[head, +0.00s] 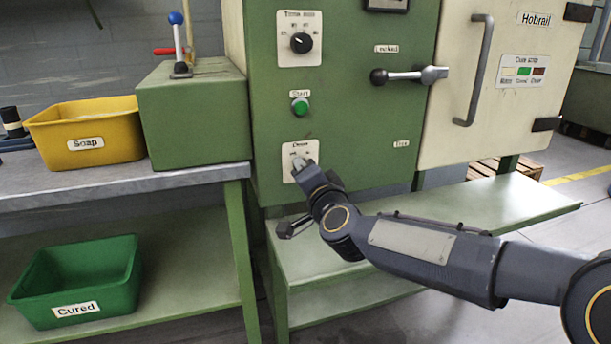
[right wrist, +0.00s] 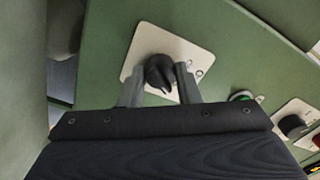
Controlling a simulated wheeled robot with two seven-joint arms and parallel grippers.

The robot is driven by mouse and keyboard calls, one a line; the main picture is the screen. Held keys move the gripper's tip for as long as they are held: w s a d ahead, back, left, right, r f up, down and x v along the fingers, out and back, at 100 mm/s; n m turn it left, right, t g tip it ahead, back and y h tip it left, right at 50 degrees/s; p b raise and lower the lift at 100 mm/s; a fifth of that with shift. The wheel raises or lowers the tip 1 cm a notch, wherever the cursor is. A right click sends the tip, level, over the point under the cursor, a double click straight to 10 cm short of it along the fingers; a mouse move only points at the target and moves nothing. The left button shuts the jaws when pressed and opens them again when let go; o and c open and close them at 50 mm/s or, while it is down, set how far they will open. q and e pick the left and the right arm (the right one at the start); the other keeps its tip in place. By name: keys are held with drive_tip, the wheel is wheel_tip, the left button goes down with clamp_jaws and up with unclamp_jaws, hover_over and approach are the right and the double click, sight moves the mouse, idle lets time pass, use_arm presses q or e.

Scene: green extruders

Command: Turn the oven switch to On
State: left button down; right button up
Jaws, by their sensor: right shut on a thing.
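The oven switch is a black knob on a white plate (head: 289,177) low on the green machine front. In the right wrist view the knob (right wrist: 160,73) sits between my two fingers on its plate (right wrist: 140,45). My right gripper (head: 301,166) is at the plate in the head view and covers the knob there. It also shows in the right wrist view (right wrist: 159,86), shut on the knob. The plate's markings are too small to read clearly. My left gripper is not in view.
Above the plate are a green Start button (head: 300,107) and another black dial (head: 301,43). A lever handle (head: 408,76) and a cream door (head: 500,100) are to the right. A yellow Soap bin (head: 100,157) and a green Cured bin (head: 40,312) are at left.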

idle(0.4)
drive_tip(key=o, duration=1)
drive_tip(key=shift+c, duration=0.2)
drive_tip(key=p+v, duration=0.1)
drive_tip(key=v, duration=0.7)
